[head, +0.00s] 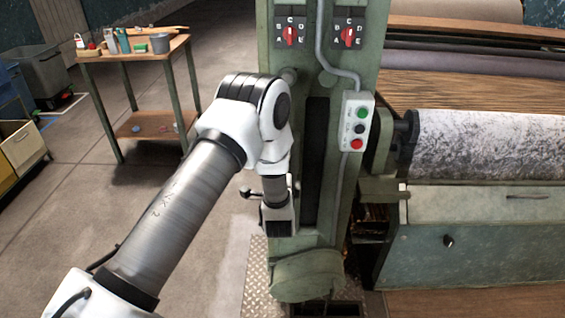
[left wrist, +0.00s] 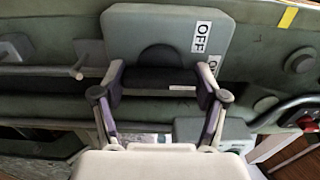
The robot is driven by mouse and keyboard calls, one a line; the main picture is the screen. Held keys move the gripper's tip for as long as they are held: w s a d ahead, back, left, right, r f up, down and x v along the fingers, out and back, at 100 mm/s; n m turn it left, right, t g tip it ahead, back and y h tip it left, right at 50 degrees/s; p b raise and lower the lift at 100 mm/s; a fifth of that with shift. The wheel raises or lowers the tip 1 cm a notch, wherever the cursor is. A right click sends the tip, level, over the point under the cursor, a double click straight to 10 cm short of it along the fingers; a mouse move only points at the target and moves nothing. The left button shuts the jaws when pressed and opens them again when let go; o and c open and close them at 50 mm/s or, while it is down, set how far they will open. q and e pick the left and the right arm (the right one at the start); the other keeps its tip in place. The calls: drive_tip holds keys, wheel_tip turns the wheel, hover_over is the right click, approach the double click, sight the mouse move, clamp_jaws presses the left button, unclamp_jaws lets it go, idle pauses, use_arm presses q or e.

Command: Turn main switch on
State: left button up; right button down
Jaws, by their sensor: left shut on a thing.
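The main switch is a grey box (left wrist: 150,28) in the left wrist view, with a rounded dark recess and a white OFF label (left wrist: 201,37). A second label below it is mostly hidden, showing only its first letter. A black handle bar (left wrist: 155,80) lies across the lower part of the box. My left gripper (left wrist: 162,88) is shut on this handle, a finger at each end. In the head view my left arm reaches to the green machine column, and its wrist hides most of the grip. My right gripper is not in view.
A roller (head: 480,143) is at the right. A wooden table (head: 135,55) with small items stands at the back left. Open floor lies left of the column.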

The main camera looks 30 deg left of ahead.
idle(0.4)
use_arm(q)
drive_tip(key=o, duration=1.2)
drive_tip(key=shift+c, duration=0.2)
drive_tip(key=v, duration=1.2)
